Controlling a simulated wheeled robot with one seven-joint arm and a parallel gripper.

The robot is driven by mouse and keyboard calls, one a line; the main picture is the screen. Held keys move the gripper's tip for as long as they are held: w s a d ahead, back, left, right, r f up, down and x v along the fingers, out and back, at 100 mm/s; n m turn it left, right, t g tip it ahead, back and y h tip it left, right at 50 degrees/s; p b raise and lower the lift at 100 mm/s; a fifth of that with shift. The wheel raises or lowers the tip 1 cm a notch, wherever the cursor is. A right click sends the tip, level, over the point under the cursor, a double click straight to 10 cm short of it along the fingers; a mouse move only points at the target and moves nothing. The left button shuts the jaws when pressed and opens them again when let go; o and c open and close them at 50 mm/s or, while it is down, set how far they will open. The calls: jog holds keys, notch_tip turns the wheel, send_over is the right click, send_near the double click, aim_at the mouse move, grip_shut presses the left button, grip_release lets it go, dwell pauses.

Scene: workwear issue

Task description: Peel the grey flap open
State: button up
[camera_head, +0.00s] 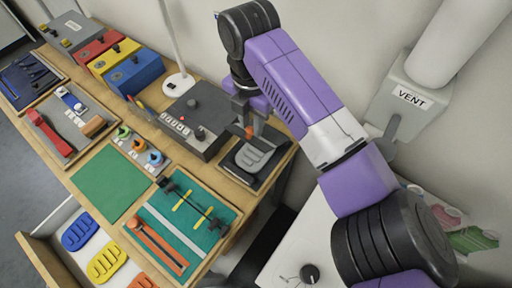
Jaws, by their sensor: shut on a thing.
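The grey flap (250,156), a pale ribbed piece, lies on a dark board (263,183) at the right end of the wooden table. My gripper (248,128) comes down from above at the flap's far edge. It is shut on a small orange piece (249,132) that shows between the dark fingers. The orange piece seems to join the flap's upper edge, but the contact is too small to make out. My forearm does not cover the flap. Whether any of the flap is lifted I cannot tell.
A dark grey control box (198,118) stands close left of the board, and a white lamp base (179,85) is behind it. A teal mat (184,225) with tools lies in front. The wall is close behind.

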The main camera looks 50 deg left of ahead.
jog(key=shift+w+r, duration=0.1)
jog(key=shift+w+a+r, duration=0.2)
jog(key=shift+w+r, duration=0.2)
jog(key=shift+w, duration=0.15)
jog(key=shift+w+a+r, duration=0.2)
jog(key=shift+w+r, duration=0.2)
jog(key=shift+w, duration=0.15)
jog(key=o, duration=1)
jog(key=shift+c, duration=0.2)
notch_tip(320, 180, up, 9)
jog(key=s+p, duration=0.2)
jog(key=p, duration=0.1)
jog(key=shift+d, duration=0.3)
